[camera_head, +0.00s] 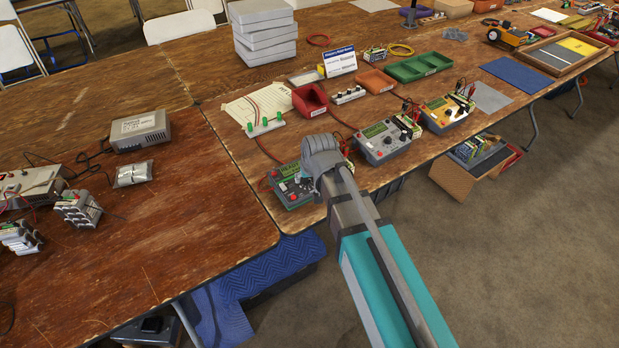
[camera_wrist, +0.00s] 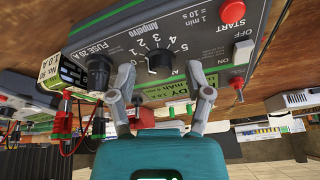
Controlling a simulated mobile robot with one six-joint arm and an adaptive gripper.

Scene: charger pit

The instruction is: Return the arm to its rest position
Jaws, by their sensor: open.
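My arm reaches up from the lower right in the head view, and its grey wrist (camera_head: 322,155) is over the front edge of the table by the leftmost charger (camera_head: 290,187). The wrist partly covers that charger and hides my fingers there. In the wrist view my gripper (camera_wrist: 160,84) is open, its two grey fingers apart with nothing seen held between them. I cannot tell whether a finger touches the panel.
A red bin (camera_head: 309,100) and green-topped parts (camera_head: 264,126) lie behind. A cardboard box (camera_head: 455,178) is below the table.

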